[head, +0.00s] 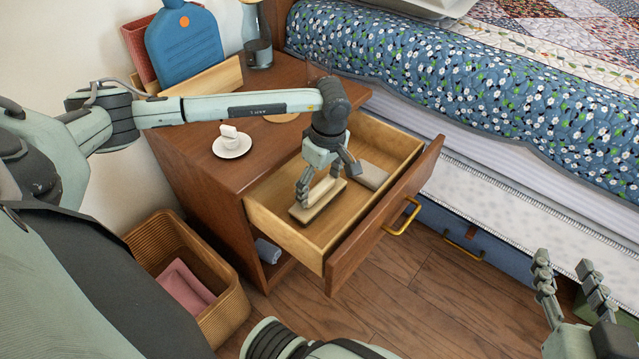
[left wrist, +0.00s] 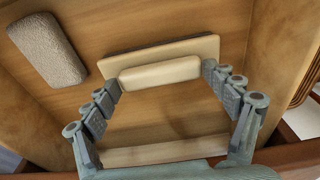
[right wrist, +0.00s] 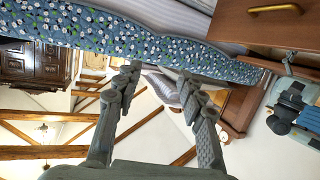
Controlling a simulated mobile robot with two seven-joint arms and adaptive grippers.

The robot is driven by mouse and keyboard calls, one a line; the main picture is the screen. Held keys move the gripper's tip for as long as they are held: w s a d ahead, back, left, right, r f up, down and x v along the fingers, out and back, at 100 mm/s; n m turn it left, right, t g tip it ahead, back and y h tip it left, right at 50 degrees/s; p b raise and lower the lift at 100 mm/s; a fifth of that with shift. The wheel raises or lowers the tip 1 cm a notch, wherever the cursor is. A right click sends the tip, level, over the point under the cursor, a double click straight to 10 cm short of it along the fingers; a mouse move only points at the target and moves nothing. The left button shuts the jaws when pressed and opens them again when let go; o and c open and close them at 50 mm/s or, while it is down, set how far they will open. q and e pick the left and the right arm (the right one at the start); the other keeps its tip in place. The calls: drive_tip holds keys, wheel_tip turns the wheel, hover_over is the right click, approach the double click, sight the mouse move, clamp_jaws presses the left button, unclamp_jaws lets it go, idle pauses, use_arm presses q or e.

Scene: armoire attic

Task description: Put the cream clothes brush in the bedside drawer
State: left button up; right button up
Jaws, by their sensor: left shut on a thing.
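The cream clothes brush (head: 317,201) is inside the open bedside drawer (head: 372,228), on its left side. In the left wrist view the brush (left wrist: 162,72) shows its long cream back with a raised grip, over the wooden drawer floor. My left gripper (head: 322,184) reaches down into the drawer and is shut on the brush, a finger at each end of the grip (left wrist: 163,82). I cannot tell whether the brush touches the drawer floor. My right gripper (head: 568,280) is empty and open, away to the right over the floor; its spread fingers show in the right wrist view (right wrist: 158,85).
A grey-brown textured block (head: 370,175) lies in the drawer, right of the brush. A wicker basket (head: 222,318) stands at lower left; the bed (head: 460,90) is beside the drawer.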

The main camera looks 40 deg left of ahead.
drive_tip(key=shift+a+r, duration=0.1)
use_arm(q)
drive_tip(key=shift+f, duration=0.1)
drive_tip(key=o, duration=1)
drive_tip(key=shift+c, duration=0.2)
use_arm(e)
drive_tip(key=shift+a+r, duration=0.2)
drive_tip(key=shift+r, duration=0.2)
drive_tip(key=shift+f, duration=0.1)
